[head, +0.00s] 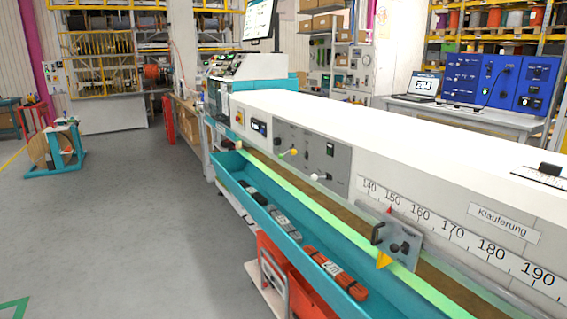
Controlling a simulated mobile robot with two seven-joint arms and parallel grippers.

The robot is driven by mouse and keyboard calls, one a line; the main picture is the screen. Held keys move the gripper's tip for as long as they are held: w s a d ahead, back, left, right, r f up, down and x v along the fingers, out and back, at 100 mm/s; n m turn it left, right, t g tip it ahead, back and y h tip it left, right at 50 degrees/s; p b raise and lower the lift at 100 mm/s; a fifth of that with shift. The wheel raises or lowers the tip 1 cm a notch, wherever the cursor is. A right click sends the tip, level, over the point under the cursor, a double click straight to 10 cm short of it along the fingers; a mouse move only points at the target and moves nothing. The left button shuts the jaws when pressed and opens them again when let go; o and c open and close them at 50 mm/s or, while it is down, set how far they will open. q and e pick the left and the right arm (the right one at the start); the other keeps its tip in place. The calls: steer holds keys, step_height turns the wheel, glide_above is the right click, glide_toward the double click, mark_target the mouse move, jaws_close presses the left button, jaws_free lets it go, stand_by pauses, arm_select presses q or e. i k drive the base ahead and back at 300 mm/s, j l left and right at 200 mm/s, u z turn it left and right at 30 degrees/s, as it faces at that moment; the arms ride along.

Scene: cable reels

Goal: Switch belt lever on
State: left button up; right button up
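A long white machine runs from the middle of the head view to the lower right. Its front carries a grey control panel (312,150). On the panel, one lever has a yellowish knob (290,153), and a second lever lower right has a white knob (320,177). Labels are too small to read, so I cannot tell which is the belt lever or its position. Neither of my grippers is in view.
A teal trough (240,187) with several cable bundles runs along the machine's front. A slide with a dark handle (398,246) sits by the scale. A red frame (272,277) stands below. The grey floor (130,220) at left is mostly clear.

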mark_target(281, 157)
steer(key=i+j, duration=0.3)
steer(key=i+j+z, duration=0.1)
steer(key=i+j, duration=0.2)
steer(key=j, duration=0.15)
steer(key=i+j, duration=0.6)
steer(key=j, duration=0.2)
steer(key=i+j+z, duration=0.1)
steer(key=i+j, duration=0.45)
steer(key=j, duration=0.25)
steer(key=i+j+z, duration=0.1)
steer(key=i+j, duration=0.45)
steer(key=j, duration=0.3)
